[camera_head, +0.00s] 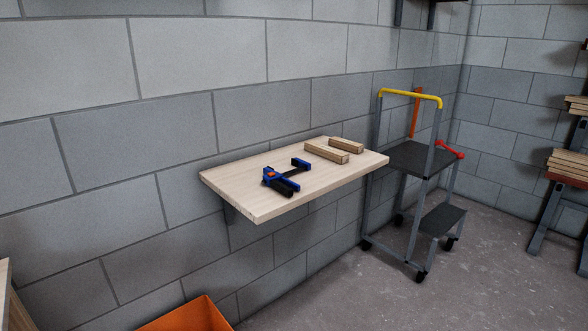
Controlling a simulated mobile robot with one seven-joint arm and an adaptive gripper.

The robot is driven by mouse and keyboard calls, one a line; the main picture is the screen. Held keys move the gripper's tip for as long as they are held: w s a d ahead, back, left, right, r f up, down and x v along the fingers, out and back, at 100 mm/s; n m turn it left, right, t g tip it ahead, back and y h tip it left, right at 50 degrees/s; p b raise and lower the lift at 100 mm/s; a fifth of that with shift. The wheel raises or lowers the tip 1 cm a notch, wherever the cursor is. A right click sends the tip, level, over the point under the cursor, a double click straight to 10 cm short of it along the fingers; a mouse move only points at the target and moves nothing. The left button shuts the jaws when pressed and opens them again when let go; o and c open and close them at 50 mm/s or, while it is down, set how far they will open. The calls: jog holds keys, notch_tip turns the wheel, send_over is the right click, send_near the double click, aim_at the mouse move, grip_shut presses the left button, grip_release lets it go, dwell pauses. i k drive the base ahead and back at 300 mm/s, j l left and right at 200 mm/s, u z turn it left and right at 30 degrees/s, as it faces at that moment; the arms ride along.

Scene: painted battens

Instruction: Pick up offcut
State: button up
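Two short pale wooden pieces that look like offcuts lie on a wall-mounted wooden shelf (240,188). The larger offcut (326,152) lies nearer the front edge, and the smaller offcut (346,146) lies just behind it to the right. They are close together with a small gap between them. A blue and black clamp (284,178) with an orange part lies on the shelf to their left. My gripper is not in view.
A grey step stool (423,157) with a yellow handle stands right of the shelf on the concrete floor. An orange container (188,316) is at the bottom. Stacked boards (569,162) sit on a rack at the right. Floor in front of the stool is clear.

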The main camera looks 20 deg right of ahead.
aim_at(334, 156)
jog(key=z, duration=0.35)
jog(key=i+z, duration=0.15)
jog(key=z, duration=0.3)
jog(key=i+z, duration=0.15)
jog(key=z, duration=0.35)
jog(key=i+j+z, duration=0.15)
jog(key=z, duration=0.3)
jog(key=i+j+z, duration=0.35)
jog(key=j, duration=0.3)
jog(key=i+j+z, duration=0.15)
jog(key=i+j, duration=0.25)
jog(key=j, duration=0.15)
jog(key=i+j, duration=0.1)
jog(key=j, duration=0.15)
